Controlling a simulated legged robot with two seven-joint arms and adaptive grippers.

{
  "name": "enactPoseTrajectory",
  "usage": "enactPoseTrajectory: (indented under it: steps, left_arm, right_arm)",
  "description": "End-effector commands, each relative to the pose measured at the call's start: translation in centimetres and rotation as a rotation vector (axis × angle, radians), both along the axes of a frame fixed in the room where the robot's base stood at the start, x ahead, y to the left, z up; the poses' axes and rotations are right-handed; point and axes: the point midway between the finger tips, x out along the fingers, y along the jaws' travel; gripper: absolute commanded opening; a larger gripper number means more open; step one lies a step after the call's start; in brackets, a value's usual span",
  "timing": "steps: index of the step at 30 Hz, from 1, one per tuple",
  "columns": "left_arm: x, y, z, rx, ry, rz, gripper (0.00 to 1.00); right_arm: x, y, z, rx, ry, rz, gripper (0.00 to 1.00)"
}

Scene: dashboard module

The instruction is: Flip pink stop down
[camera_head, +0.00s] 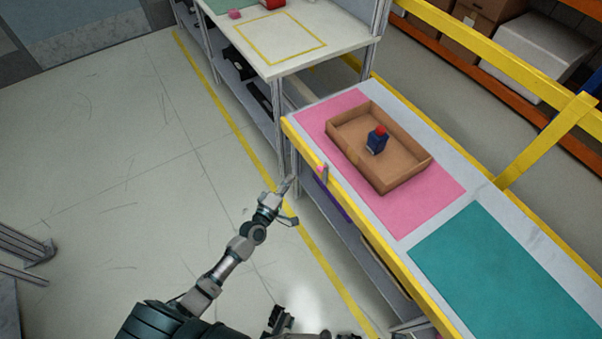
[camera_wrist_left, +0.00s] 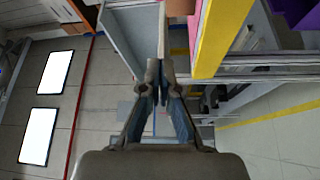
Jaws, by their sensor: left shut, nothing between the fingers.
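The pink stop (camera_head: 321,169) is a small pink piece on the yellow front edge of the table, near the far left end of the pink mat (camera_head: 413,215). It appears to stick up, but it is too small to read its exact tilt. My left gripper (camera_head: 288,187) is in front of that edge, to the left of the stop and apart from it. In the left wrist view its fingers (camera_wrist_left: 158,72) meet at the tips with nothing between them. A dark part at the bottom of the head view looks like my right gripper (camera_head: 279,320); its fingers are unclear.
A brown tray (camera_head: 391,180) holding a blue and red object (camera_head: 377,140) stands on the pink mat. A teal mat (camera_head: 505,270) lies nearer on the same table. A white table (camera_head: 311,55) stands beyond. The floor left of the arm is clear.

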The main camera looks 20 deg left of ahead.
Motion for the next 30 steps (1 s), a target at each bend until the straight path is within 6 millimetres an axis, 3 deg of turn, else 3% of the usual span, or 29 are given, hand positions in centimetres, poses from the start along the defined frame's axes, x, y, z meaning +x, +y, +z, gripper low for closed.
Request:
enactPoseTrajectory:
  steps: [6,10,14,18,21,30]
  left_arm:
    - [3.9,-0.8,0.4,0.000,-0.004,0.001,0.00]
    - [6.7,-1.3,0.4,0.001,-0.002,0.000,0.00]
    - [9.2,-1.8,0.6,0.000,-0.002,0.000,0.00]
    - [7.9,-3.7,0.5,-0.002,0.000,-0.001,0.00]
    - [7.4,-4.6,0.4,-0.001,-0.002,-0.001,0.00]
    - [7.0,-5.2,0.1,0.002,-0.001,0.000,0.00]
  right_arm:
    - [-0.2,0.0,0.4,0.000,0.003,-0.001,0.40]
    - [-0.8,-0.1,2.1,0.002,-0.003,-0.002,0.40]
    - [0.3,0.2,2.4,0.013,-0.060,0.002,0.40]
    - [-0.8,-0.1,2.4,0.000,-0.001,-0.002,0.40]
    - [-0.6,-0.1,1.6,0.001,-0.003,-0.002,0.40]
    - [-0.3,0.0,1.0,0.001,-0.003,-0.001,0.40]
